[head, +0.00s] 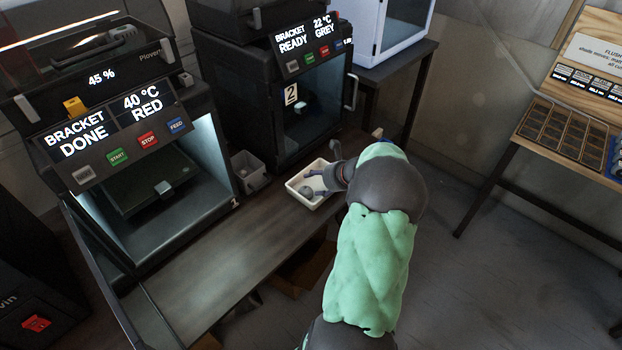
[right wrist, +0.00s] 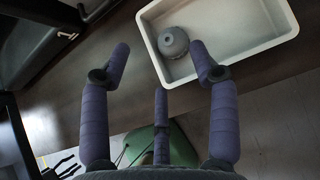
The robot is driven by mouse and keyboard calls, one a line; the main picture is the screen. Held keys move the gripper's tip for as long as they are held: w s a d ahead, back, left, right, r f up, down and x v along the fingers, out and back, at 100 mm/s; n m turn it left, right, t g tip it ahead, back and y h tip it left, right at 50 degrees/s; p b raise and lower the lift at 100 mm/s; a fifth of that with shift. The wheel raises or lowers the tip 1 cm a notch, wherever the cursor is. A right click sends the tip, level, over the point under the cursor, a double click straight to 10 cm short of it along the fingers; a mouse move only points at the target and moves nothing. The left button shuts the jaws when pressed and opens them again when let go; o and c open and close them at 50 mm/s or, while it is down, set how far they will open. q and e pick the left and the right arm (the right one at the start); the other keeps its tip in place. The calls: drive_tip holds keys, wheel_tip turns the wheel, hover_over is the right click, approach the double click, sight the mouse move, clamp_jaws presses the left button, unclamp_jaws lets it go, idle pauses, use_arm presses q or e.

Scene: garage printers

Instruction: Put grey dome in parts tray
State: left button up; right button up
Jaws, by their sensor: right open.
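The grey dome (right wrist: 173,43) lies inside the white parts tray (right wrist: 226,48), against its left wall in the right wrist view. In the head view the dome (head: 306,191) shows in the tray (head: 296,199), which sits on the bench. My right gripper (head: 318,183) is over the tray in the head view, its fingers partly hidden by my own arm. In the right wrist view the fingers (right wrist: 160,70) are spread wide and empty, with one fingertip overlapping the tray edge near the dome. The left gripper is not seen.
Printer 1 (head: 128,120) stands with its door open on the left. Printer 2 (head: 295,80) stands behind the tray, its door seemingly shut. A small grey bin (head: 248,172) sits between them. The bench front (head: 215,275) is clear. A green object (right wrist: 158,145) is low down.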

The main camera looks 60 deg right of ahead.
drive_tip(key=p+v, duration=0.1)
drive_tip(key=v, duration=0.4)
drive_tip(key=shift+s+a+r+p, duration=0.1)
drive_tip(key=shift+s+r+p, duration=0.15)
drive_tip(key=shift+p, duration=0.1)
idle(1.3)
